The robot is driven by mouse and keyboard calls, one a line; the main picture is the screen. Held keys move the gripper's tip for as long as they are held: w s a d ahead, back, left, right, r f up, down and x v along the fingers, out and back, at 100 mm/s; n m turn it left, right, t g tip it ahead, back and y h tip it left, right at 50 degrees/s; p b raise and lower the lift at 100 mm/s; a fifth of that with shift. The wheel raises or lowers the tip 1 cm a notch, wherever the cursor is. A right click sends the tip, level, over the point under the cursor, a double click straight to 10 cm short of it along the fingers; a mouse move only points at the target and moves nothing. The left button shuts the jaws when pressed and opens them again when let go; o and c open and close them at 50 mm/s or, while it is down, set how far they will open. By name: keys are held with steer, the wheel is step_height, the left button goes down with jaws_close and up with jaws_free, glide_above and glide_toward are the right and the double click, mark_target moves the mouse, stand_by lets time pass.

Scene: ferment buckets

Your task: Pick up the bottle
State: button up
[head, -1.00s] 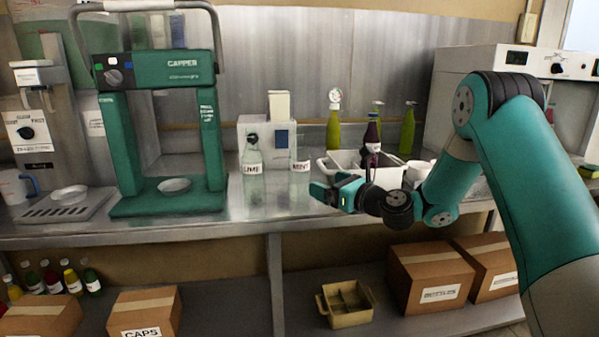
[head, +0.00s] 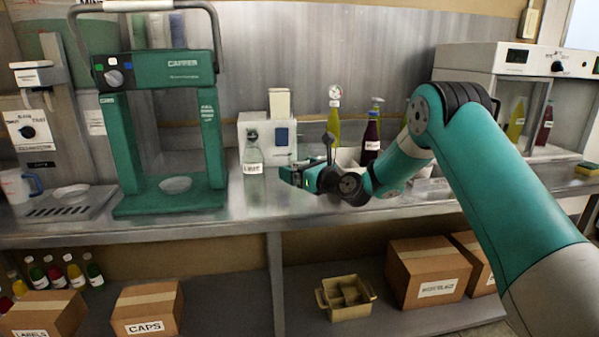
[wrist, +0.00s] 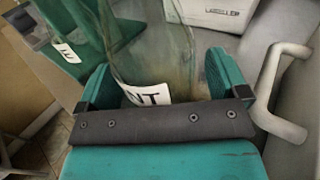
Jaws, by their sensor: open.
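My gripper (wrist: 160,90) is open in the wrist view, its teal fingers on either side of a clear glass bottle (wrist: 152,48). The bottle's white label ends in "NT", and its lower part is hidden behind the dark palm edge. I cannot tell whether the fingers touch it.
The green capper (head: 160,60) stands to the left. A white tray (head: 347,156), a dark purple bottle (head: 371,135) and a yellow-green bottle (head: 333,122) are behind my arm. A white curved bar (wrist: 272,90) is close on the right in the wrist view.

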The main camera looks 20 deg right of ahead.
steer(key=c, duration=1.1)
steer(key=shift+r, duration=0.1)
step_height(320, 180, up, 20)
steer(key=p, duration=0.3)
